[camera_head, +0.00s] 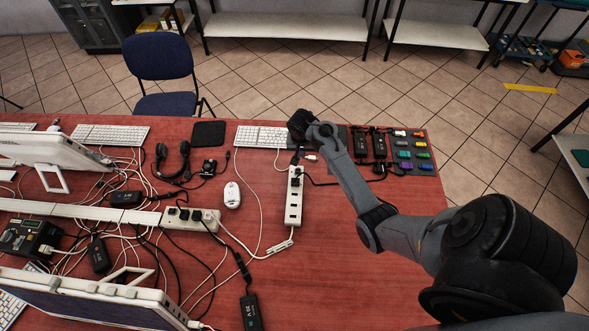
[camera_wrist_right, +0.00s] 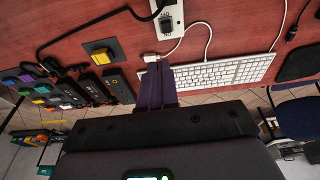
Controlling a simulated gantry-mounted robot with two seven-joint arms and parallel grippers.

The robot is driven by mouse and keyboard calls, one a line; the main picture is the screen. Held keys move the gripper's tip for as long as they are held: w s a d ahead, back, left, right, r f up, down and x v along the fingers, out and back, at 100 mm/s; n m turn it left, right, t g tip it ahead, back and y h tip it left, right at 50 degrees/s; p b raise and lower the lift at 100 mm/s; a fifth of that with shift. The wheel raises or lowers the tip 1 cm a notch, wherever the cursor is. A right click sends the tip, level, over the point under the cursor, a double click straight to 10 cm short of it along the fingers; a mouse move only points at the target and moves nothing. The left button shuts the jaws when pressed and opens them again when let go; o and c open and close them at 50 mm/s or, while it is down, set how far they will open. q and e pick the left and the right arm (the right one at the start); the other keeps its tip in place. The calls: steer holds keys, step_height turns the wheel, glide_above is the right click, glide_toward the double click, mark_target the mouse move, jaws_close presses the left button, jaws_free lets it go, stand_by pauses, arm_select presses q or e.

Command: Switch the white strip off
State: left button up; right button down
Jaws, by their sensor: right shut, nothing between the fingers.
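A white power strip (camera_head: 294,200) lies lengthwise on the red table, with a black plug at its far end and its cord leaving the near end. Part of a white strip (camera_wrist_right: 168,18) with a dark rocker or socket shows at the top of the right wrist view. A second, off-white strip (camera_head: 190,219) with several dark plugs lies to the left. My right gripper (camera_wrist_right: 159,66) is shut and empty, its purple fingers apart from the strip. In the head view my right wrist is beyond the strip's far end and hides the fingers. My left gripper is out of view.
Cables tangle around the monitors and black adapters on the left. A white mouse (camera_head: 232,195), headset (camera_head: 172,160) and keyboard (camera_head: 261,137) lie nearby. A dark board with coloured blocks (camera_head: 414,152) is at the far right. The table right of the strip is mostly clear.

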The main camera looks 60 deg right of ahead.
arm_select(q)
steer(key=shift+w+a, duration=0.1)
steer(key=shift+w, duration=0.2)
arm_select(e)
steer(key=shift+w+r, duration=0.3)
steer(key=shift+w, duration=0.2)
steer(key=shift+f, duration=0.1)
steer(key=b, duration=0.3)
glide_above(299, 171)
steer(key=x, duration=0.4)
steer(key=a+x, duration=0.1)
steer(key=x, duration=0.2)
steer(key=s+a+x, duration=0.1)
steer(key=x, duration=0.3)
steer(key=shift+a+f, duration=0.2)
steer(key=shift+f, duration=0.35)
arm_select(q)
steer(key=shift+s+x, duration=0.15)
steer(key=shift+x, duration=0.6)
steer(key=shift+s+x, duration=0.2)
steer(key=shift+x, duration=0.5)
arm_select(e)
steer(key=shift+a+f, duration=0.15)
steer(key=shift+f, duration=0.65)
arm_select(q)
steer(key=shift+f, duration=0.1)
arm_select(e)
steer(key=shift+s+f, duration=0.1)
